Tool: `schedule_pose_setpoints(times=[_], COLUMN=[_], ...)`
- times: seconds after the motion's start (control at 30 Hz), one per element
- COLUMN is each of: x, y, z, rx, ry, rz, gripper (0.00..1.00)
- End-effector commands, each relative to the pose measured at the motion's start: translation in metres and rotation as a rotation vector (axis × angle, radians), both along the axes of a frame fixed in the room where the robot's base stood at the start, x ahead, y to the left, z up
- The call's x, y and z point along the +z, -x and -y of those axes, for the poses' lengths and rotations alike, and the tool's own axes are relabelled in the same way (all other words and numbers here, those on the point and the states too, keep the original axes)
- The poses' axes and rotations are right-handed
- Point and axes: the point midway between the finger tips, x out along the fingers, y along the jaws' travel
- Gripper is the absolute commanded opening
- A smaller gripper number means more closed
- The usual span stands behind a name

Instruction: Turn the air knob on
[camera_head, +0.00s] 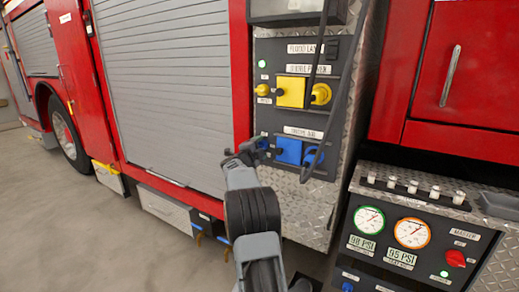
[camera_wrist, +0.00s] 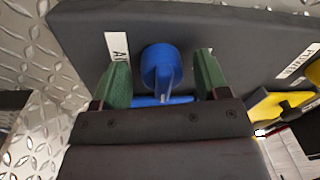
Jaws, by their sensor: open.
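The blue air knob (camera_wrist: 161,68) is in the wrist view, on a dark panel beside a partly hidden white label (camera_wrist: 117,46) starting with "A". It has a round head and a blue bar (camera_wrist: 162,100) lower in the picture. My gripper (camera_wrist: 160,76) is open, with one green finger on each side of the knob. Gaps show between the fingers and the knob, so it is not clamped. In the head view my gripper (camera_head: 250,147) is at the left edge of the lower panel, by a small blue knob (camera_head: 263,143) that it partly hides.
A blue square block (camera_head: 289,150) and another blue fitting (camera_head: 314,155) are just right of my gripper. Yellow controls (camera_head: 291,92) sit above. A dark hose or bar (camera_head: 323,70) hangs in front of the panel. A gauge panel (camera_head: 398,252) stands at lower right.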

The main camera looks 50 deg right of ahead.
Motion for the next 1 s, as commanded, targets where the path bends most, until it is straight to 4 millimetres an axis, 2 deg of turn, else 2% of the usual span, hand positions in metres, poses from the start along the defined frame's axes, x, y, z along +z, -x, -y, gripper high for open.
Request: schedule_pose_setpoints(times=[0.23,0.37,0.8,1.0], x=[0.0,0.0,-0.005,-0.007], y=[0.0,0.002,0.024,0.03], z=[-0.002,-0.014,-0.096,-0.122], rx=[0.001,0.002,0.003,0.002], ry=[0.001,0.001,0.0,0.001], rz=[-0.001,0.0,0.0,0.0], gripper=[0.68,0.68,0.68,0.68])
